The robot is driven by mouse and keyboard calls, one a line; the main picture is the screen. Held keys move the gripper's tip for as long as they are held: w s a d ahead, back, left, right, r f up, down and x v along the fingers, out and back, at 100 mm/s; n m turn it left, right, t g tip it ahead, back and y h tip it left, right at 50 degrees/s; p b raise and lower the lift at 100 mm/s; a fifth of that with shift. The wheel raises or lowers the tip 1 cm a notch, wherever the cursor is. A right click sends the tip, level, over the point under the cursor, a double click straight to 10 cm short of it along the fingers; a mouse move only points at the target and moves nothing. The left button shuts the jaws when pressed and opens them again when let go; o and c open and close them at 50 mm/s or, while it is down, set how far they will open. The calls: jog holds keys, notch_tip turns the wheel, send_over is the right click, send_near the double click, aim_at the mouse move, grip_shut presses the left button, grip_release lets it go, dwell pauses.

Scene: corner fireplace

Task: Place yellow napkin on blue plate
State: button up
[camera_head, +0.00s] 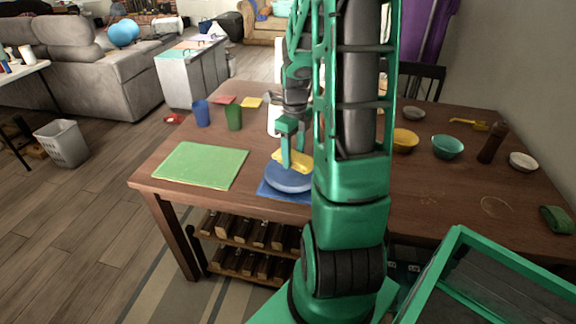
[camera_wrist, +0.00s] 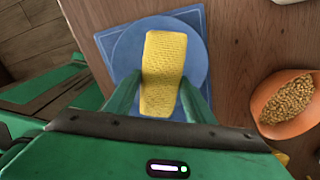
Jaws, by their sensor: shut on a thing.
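The yellow napkin (camera_wrist: 164,72) is between the fingers of my gripper (camera_wrist: 158,100), which is shut on it. In the wrist view the napkin lies across the view of the round blue plate (camera_wrist: 197,62). In the head view the yellow napkin (camera_head: 297,156) shows over the blue plate (camera_head: 288,182), with my gripper (camera_head: 290,160) above the plate. Whether the napkin touches the plate I cannot tell. The plate rests on a blue square mat (camera_head: 266,192). My arm hides part of the plate's right side in the head view.
A green mat (camera_head: 201,165) lies left of the plate. A blue cup (camera_head: 201,113) and a green cup (camera_head: 233,117) stand behind it. A yellow bowl (camera_head: 405,140) and a teal bowl (camera_head: 447,147) are to the right. An orange bowl of grains (camera_wrist: 287,101) is near my gripper.

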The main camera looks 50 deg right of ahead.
aim_at(293, 163)
jog(key=shift+f, duration=1.95)
jog(key=shift+f, duration=0.2)
jog(key=o, duration=1)
jog(key=shift+r, duration=0.1)
